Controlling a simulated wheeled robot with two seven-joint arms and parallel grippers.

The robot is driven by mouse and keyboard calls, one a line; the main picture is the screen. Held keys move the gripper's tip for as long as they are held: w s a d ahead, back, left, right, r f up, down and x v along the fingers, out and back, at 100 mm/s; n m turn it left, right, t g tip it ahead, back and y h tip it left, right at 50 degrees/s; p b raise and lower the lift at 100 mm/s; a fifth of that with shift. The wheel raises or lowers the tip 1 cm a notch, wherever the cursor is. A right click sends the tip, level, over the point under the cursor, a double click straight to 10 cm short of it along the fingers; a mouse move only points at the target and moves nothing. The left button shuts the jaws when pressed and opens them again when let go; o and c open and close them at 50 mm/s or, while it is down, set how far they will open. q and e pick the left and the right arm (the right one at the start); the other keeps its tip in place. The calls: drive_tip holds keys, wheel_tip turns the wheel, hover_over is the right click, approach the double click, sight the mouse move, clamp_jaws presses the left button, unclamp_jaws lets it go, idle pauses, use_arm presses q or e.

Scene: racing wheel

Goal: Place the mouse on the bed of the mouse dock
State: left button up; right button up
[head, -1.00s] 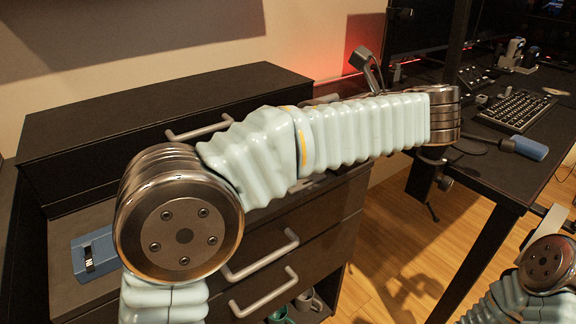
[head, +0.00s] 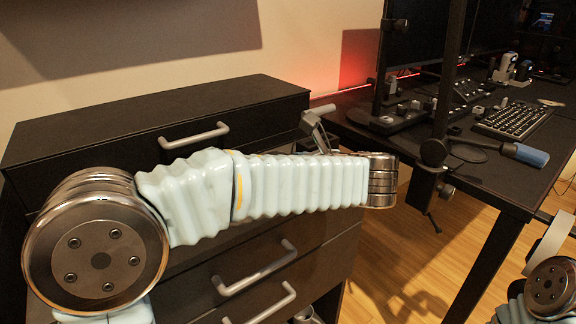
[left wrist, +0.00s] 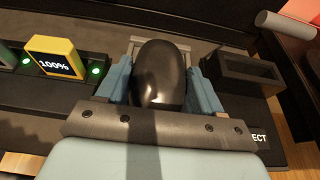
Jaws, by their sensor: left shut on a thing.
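A rounded glossy black mouse (left wrist: 160,75) sits between the blue fingers of my left gripper (left wrist: 163,85) in the left wrist view. The gripper is shut on it. Around and behind the mouse lies a dark unit, seemingly the mouse dock (left wrist: 80,101), with a yellow "100%" block (left wrist: 53,57) and green lights at left. The mouse hides what is under it, so I cannot tell whether it touches the unit. In the head view the left arm crosses in front of the cabinet; fingers and mouse cannot be made out. The right gripper is out of view.
A black drawer cabinet (head: 250,92) with grey handles stands behind the left arm. At right is a black desk (head: 462,177) with a keyboard (head: 513,120) and a blue-handled tool (head: 525,154). An open dark box (left wrist: 250,72) lies right of the mouse in the wrist view.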

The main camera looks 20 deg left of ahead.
use_arm(q)
drive_tip(key=o, duration=1.1)
drive_tip(key=shift+f, duration=0.1)
drive_tip(key=shift+r, duration=0.2)
drive_tip(key=p+v, duration=0.1)
drive_tip(key=v, duration=1.1)
drive_tip(key=shift+p, duration=0.35)
